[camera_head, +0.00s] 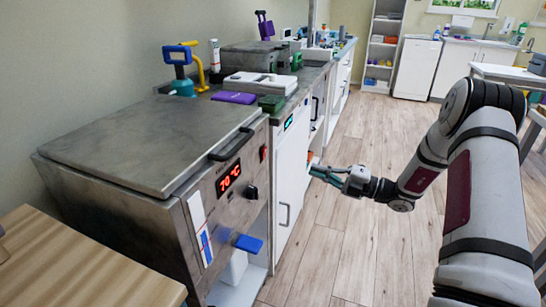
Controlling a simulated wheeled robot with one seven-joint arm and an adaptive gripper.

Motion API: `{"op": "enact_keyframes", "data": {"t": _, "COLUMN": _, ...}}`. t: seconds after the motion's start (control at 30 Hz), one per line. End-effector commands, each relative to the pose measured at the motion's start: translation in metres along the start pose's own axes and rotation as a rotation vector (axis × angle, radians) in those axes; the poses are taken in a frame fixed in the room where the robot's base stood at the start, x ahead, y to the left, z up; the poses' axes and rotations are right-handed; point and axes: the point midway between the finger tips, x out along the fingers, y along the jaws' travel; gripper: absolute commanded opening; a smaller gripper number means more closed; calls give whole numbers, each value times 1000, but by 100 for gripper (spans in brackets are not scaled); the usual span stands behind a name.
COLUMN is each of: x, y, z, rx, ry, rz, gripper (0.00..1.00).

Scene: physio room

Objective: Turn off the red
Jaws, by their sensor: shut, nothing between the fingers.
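A small red switch (263,153) sits on the front panel of the steel heating unit (150,150), near the panel's right end. A red display (229,179) on the same panel reads 70 °C and is lit. A black knob (252,192) is below and right of the display. My gripper (314,170) is shut and empty, to the right of the switch and apart from the panel. Its fingers point left, toward the counter fronts. Whether the switch is pressed in or out is too small to tell.
The unit's lid is closed, with a dark handle (232,145) along its front edge. A blue lever (249,243) sticks out below the panel. A white cabinet (293,178) stands beyond the unit. A wooden table (75,270) is at the lower left. The wooden floor (345,240) is clear.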

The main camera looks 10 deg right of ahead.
Motion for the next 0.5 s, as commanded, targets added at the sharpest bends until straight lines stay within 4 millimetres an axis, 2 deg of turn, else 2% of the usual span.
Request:
{"op": "enact_keyframes", "data": {"t": 0.27, "x": 2, "y": 1, "z": 0, "rx": -3, "ry": 2, "rz": -1, "gripper": 0}}
{"op": "enact_keyframes", "data": {"t": 0.37, "x": 8, "y": 0, "z": -1, "rx": -3, "ry": 5, "rz": -1, "gripper": 0}}
{"op": "enact_keyframes", "data": {"t": 0.5, "x": 28, "y": -1, "z": -2, "rx": -3, "ry": 7, "rz": -2, "gripper": 0}}
